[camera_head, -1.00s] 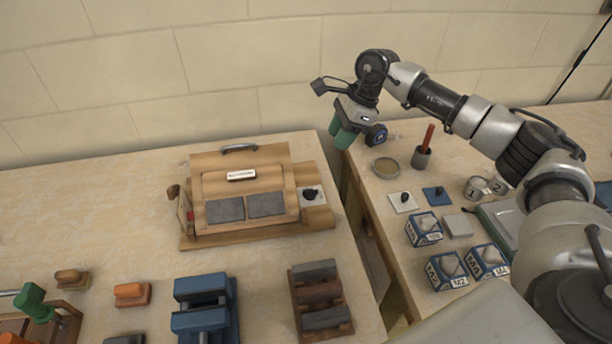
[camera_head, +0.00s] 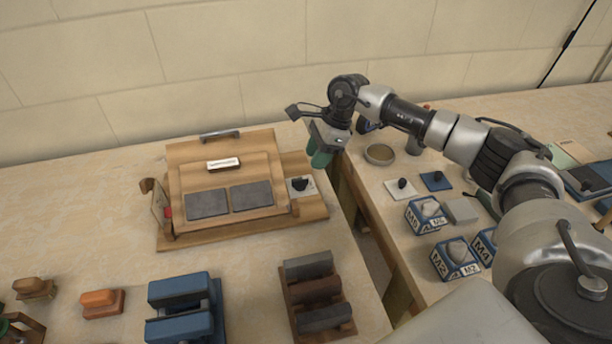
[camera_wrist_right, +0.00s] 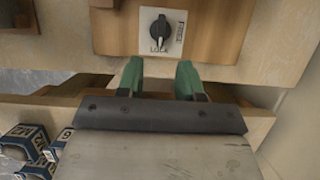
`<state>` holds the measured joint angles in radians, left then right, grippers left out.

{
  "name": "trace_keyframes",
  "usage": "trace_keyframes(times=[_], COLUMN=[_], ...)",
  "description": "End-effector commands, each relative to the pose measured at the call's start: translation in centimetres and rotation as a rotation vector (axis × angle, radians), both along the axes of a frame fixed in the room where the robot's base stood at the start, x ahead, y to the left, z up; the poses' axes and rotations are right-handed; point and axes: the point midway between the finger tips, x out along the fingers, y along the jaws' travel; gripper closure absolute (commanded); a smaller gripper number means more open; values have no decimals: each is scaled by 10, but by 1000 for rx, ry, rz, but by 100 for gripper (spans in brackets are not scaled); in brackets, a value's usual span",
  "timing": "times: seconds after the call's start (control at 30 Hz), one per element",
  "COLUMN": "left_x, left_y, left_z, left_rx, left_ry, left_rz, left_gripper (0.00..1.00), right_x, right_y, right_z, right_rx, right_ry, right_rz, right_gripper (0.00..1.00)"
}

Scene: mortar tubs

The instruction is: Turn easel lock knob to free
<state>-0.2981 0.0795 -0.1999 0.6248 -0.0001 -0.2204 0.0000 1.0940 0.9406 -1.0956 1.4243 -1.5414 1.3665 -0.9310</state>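The wooden easel (camera_head: 190,165) stands on the left table, with two dark grey plates on its sloped face. Its black lock knob (camera_head: 300,184) sits on a pale plate at the easel's right side. In the right wrist view the knob (camera_wrist_right: 160,29) points about upright, with the word LOCK below it and another small label at its right. My right gripper (camera_head: 320,160) hangs above and right of the knob, apart from it. Its green fingers (camera_wrist_right: 160,78) are open with nothing between them, pointing toward the knob plate. My left gripper is not in view.
A gap separates the left table from the right table (camera_head: 375,190). A round dish (camera_head: 379,154), small knob plates and blue marked boxes (camera_head: 455,258) stand on the right table. A blue block (camera_head: 184,308) and a rack of bars (camera_head: 317,290) lie in front of the easel.

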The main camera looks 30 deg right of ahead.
Motion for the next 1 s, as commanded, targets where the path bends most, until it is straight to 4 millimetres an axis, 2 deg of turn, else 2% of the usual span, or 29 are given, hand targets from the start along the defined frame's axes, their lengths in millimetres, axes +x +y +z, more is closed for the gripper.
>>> trace_keyframes(times=[0.1, 0.33, 0.5, 0.77, 1.0], left_x=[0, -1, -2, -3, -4], left_y=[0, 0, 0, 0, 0], left_z=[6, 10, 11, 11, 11], left_rx=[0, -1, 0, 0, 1], left_ry=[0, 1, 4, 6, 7], left_rz=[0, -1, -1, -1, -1], left_gripper=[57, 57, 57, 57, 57], right_x=[2, 5, 7, 7, 7], right_y=[10, 22, 26, 26, 26], right_z=[-22, -54, -64, -65, -65], right_rx=[1, 1, 0, 0, 0], right_ry=[5, 3, 0, 0, 0], right_rz=[1, 1, 0, 0, 0], right_gripper=[64, 64, 64, 64, 99])
